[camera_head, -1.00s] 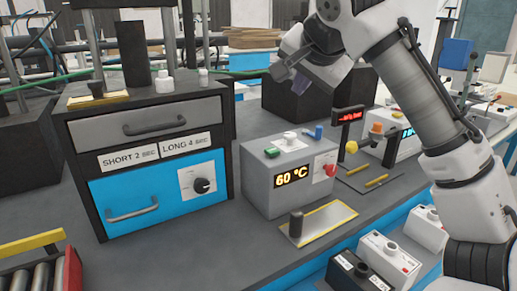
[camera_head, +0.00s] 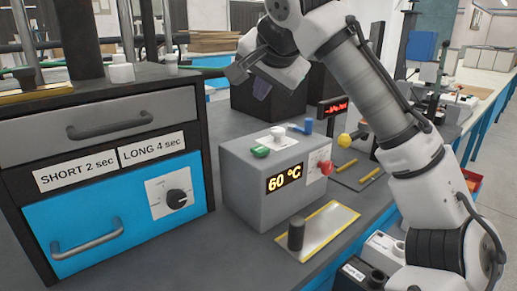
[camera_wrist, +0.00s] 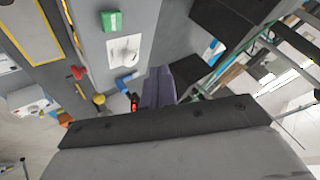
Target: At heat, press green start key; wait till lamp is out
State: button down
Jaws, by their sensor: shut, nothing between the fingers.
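A grey control box (camera_head: 240,187) stands on the bench with a lit display (camera_head: 284,178) reading 60 °C. The green key (camera_head: 260,152) is on its top left; it also shows in the wrist view (camera_wrist: 111,21). A red knob (camera_head: 327,168) is on the right of the front. I cannot tell which part is the lamp. My gripper (camera_head: 262,90) is shut and empty, above and behind the box, apart from the green key.
A cabinet with grey and blue drawers (camera_head: 108,211) stands at the left, labelled SHORT 2 sec and LONG 4 sec, with a black dial (camera_head: 177,202). A yellow-edged plate (camera_head: 325,227) with a black post lies before the box. A yellow ball knob (camera_head: 344,140) stands at the right.

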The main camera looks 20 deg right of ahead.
aim_at(261, 150)
notch_tip(261, 150, down, 9)
jog(key=b, duration=0.7)
dwell(1.9)
jog(key=shift+f+b, duration=0.35)
jog(key=shift+b, duration=0.05)
jog(key=shift+f+b, duration=0.3)
jog(key=shift+f, duration=0.15)
dwell(0.5)
jog(key=shift+r, duration=0.1)
jog(key=shift+r+p, duration=0.75)
jog(key=shift+p, duration=0.05)
jog(key=shift+r+p, duration=2.2)
jog(key=shift+r, duration=0.3)
